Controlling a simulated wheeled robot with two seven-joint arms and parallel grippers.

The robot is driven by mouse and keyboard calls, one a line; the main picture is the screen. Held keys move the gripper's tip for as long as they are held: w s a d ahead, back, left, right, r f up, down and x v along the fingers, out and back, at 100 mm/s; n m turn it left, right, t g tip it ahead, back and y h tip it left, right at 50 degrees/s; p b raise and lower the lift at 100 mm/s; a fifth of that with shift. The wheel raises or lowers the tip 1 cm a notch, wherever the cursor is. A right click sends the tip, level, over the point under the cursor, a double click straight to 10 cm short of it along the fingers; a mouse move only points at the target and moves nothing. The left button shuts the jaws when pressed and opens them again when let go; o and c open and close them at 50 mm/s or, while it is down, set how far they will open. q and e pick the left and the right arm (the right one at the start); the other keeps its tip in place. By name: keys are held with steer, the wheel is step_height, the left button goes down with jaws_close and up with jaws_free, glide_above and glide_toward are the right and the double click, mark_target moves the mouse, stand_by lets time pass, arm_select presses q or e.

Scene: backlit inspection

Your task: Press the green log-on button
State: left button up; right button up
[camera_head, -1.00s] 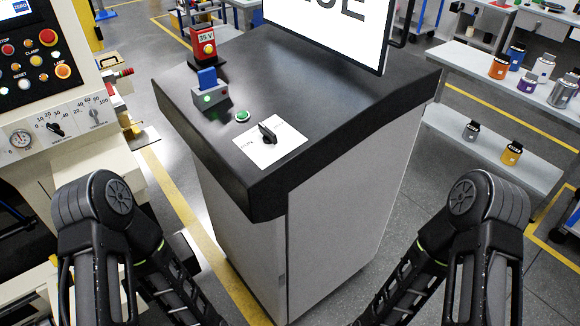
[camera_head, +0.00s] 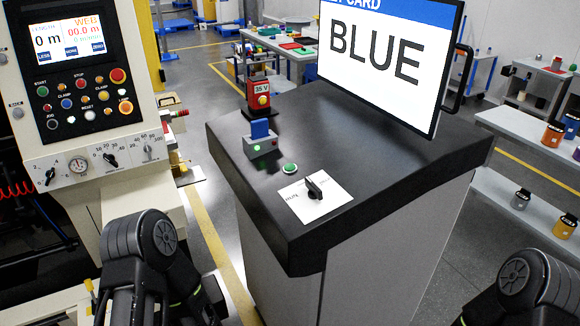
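The green log-on button (camera_head: 290,168) is a small round green cap in a pale ring on the black console top (camera_head: 235,150). It sits between a grey block with a blue card-like piece (camera_head: 260,131) and a white plate with a black rotary knob (camera_head: 315,188). The grey block shows a small lit green spot. The monitor (camera_head: 384,55) above the console reads "BLUE". Parts of my two arms show at the lower left and lower right, away from the console top. Neither gripper is in view.
A red 35 V device (camera_head: 260,95) stands behind the grey block. A cream machine panel (camera_head: 80,85) with many buttons, including other green ones, stands at the left. Shelves with several containers (camera_head: 555,134) are at the right. Floor shows between machine and console.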

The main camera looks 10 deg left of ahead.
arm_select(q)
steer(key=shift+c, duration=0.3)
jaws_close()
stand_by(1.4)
